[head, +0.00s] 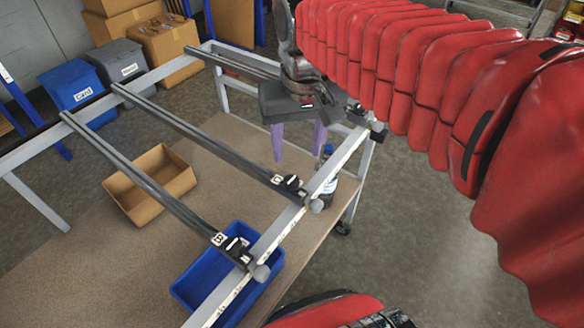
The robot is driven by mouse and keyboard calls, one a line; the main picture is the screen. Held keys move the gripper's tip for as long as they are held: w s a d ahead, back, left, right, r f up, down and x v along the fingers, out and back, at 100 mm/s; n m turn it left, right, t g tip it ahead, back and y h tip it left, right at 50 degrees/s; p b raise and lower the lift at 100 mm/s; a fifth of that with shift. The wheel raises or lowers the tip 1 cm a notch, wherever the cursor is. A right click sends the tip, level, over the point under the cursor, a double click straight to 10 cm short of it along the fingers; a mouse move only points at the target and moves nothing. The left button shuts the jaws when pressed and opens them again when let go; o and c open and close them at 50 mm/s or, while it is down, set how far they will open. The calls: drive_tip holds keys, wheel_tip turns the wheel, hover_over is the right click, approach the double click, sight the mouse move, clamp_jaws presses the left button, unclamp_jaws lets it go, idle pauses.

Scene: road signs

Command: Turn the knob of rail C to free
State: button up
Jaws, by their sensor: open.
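Rail C (195,133) is a dark grey bar running from the upper left down to a pale cross beam. Its end has a black clamp block with a small "C" label (277,179). The knob of rail C (316,205) is a small grey round piece at the outer side of the cross beam; which setting it points to is too small to tell. My gripper (298,142), with two purple fingers pointing down, is open and empty. In the picture it is above the C clamp and knob, apart from them.
Rail B (140,175) with its own grey knob (261,273) lies to the left. The pale cross beam (287,222) runs under both clamps. A blue bin (195,282) and a cardboard box (150,184) stand on the table below.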

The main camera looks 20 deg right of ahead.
drive_tip(key=g, duration=0.2)
hover_over(292, 179)
drive_tip(key=shift+a+r+m, duration=0.1)
drive_tip(key=shift+r+m, duration=0.2)
drive_tip(key=shift+r, duration=0.1)
drive_tip(key=shift+f, duration=0.1)
wheel_tip(292, 179, down, 14)
drive_tip(key=shift+r, duration=0.2)
idle(0.4)
drive_tip(key=c, duration=1)
drive_tip(key=shift+d, duration=0.2)
drive_tip(key=shift+c, duration=0.2)
drive_tip(key=shift+a, duration=0.1)
